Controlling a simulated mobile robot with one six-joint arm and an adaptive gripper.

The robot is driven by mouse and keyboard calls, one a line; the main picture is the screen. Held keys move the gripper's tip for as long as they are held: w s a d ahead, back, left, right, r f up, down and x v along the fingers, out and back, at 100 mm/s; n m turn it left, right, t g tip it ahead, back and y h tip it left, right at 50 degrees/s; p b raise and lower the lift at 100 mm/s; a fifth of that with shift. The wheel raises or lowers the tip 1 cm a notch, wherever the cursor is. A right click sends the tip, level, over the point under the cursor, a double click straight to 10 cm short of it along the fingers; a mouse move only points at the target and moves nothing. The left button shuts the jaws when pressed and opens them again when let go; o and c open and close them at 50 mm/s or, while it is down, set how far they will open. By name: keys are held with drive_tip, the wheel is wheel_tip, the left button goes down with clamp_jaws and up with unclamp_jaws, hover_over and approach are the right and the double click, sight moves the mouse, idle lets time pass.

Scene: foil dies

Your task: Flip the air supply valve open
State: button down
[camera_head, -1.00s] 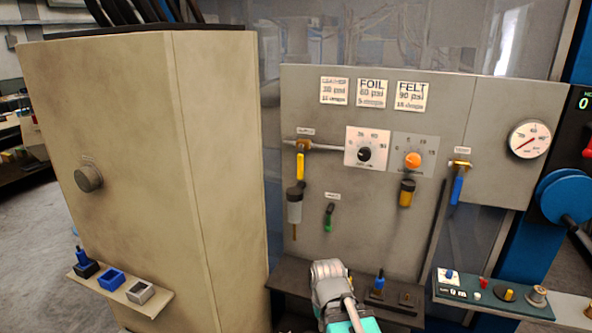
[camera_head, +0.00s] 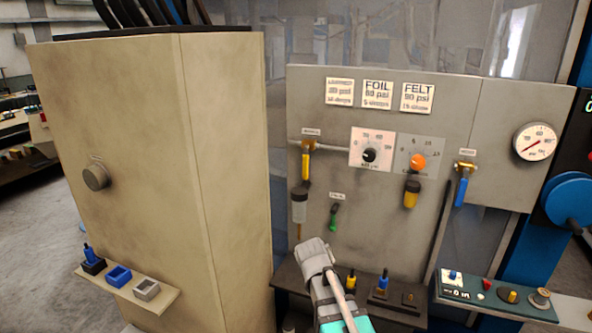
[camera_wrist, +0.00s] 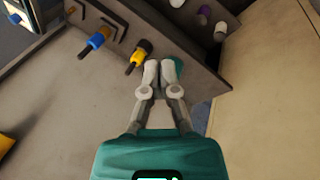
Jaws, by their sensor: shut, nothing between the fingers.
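The valve with the yellow handle (camera_head: 306,166) is at the upper left of the grey panel (camera_head: 350,245), under a small label too blurred to read surely. Its handle hangs straight down, across the horizontal pipe (camera_head: 332,147). A second valve, with a blue handle (camera_head: 461,190), hangs down farther right. My gripper (camera_wrist: 158,73) is shut and empty in the wrist view, over the shelf area.
A clear-bowled filter (camera_head: 299,207) hangs below the yellow handle, with a small green handle (camera_head: 334,216) to its right. The dark shelf (camera_head: 400,312) under the panel holds yellow (camera_head: 351,281) and blue (camera_head: 383,283) pieces. A large beige cabinet (camera_head: 150,160) stands at left.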

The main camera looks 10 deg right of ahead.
drive_tip(key=w+r+n+t+h+p, duration=0.15)
drive_tip(key=w+r+h, duration=0.3)
drive_tip(key=w, duration=0.55)
drive_tip(key=n+t+h+p, duration=0.2)
drive_tip(key=n+t+h, duration=0.2)
drive_tip(key=n+t, duration=0.45)
approach(305, 167)
wheel_tip(305, 167, down, 2)
drive_tip(key=a+m+t, duration=0.1)
drive_tip(key=a+m, duration=0.1)
drive_tip(key=a, duration=0.1)
drive_tip(key=shift+w+d+f, duration=0.1)
drive_tip(key=shift+w, duration=0.2)
drive_tip(key=shift+w+d, duration=0.1)
drive_tip(key=x, duration=0.9)
drive_tip(key=shift+w+d, duration=0.25)
drive_tip(key=shift+w, duration=0.05)
drive_tip(key=shift+d, duration=0.25)
